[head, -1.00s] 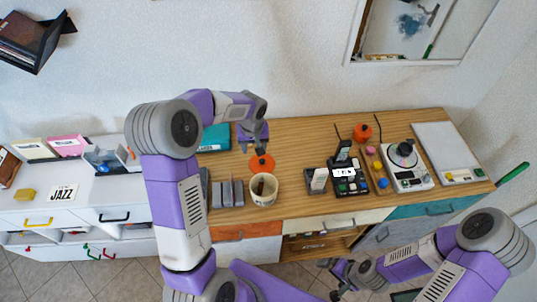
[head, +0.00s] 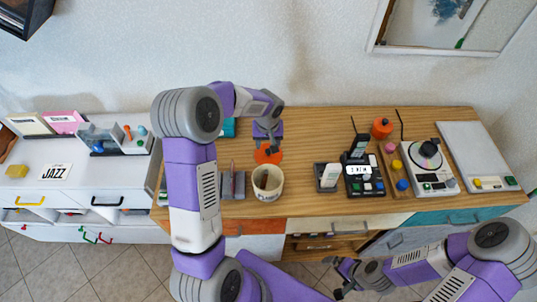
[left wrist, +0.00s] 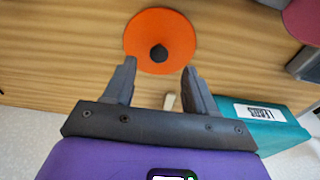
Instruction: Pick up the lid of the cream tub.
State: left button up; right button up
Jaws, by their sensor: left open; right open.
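The cream tub (head: 268,186) stands uncovered on the wooden desk, with something brown inside. An orange disc lid with a dark knob (head: 268,155) lies on the desk just behind the tub. It shows from above in the left wrist view (left wrist: 160,40), its knob near its centre. My left gripper (head: 268,143) is open and empty at the lid's far edge. In the left wrist view its fingertips (left wrist: 160,66) are spread and the knob lies beyond them, between their lines. The tub is not seen there. My right gripper (head: 338,278) is open and empty in front of the desk.
A teal box (left wrist: 262,122) lies near my left gripper. Grey upright holders (head: 233,185) stand left of the tub. A black device (head: 362,178), an orange object (head: 381,129) and a turntable (head: 430,165) stand to the right. A white cabinet (head: 90,190) is at left.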

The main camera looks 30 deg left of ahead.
aim_at(268, 151)
pick_arm(q)
jog(key=f, duration=0.4)
jog(key=shift+w+f, duration=0.15)
jog(key=shift+w, duration=0.05)
grip_shut()
